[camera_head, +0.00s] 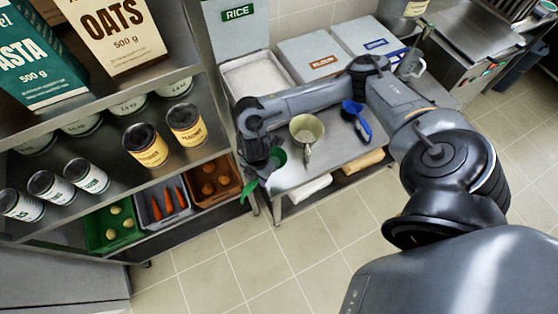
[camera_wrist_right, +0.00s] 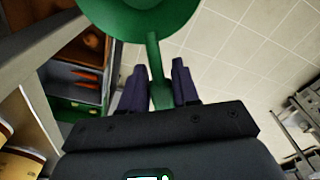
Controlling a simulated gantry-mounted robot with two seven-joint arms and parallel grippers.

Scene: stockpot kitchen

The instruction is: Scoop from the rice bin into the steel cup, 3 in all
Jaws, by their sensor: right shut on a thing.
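The rice bin (camera_head: 255,82) stands open at the back of the steel table, white rice inside, its lid marked RICE (camera_head: 238,14) raised behind. My right gripper (camera_head: 262,172) is in front of the bin, beside the table's left edge, shut on the green scoop (camera_head: 279,157). In the right wrist view the scoop's handle (camera_wrist_right: 154,62) runs between the fingers (camera_wrist_right: 158,90), its round bowl beyond. I cannot tell whether the scoop holds rice. The steel cup (camera_head: 410,66) stands at the table's back right, partly behind my arm. My left gripper is out of view.
Two closed bins, brown-labelled (camera_head: 318,60) and blue-labelled (camera_head: 372,44), stand right of the rice. A shelf with cans (camera_head: 146,145) and vegetable crates (camera_head: 163,205) is close on the left.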

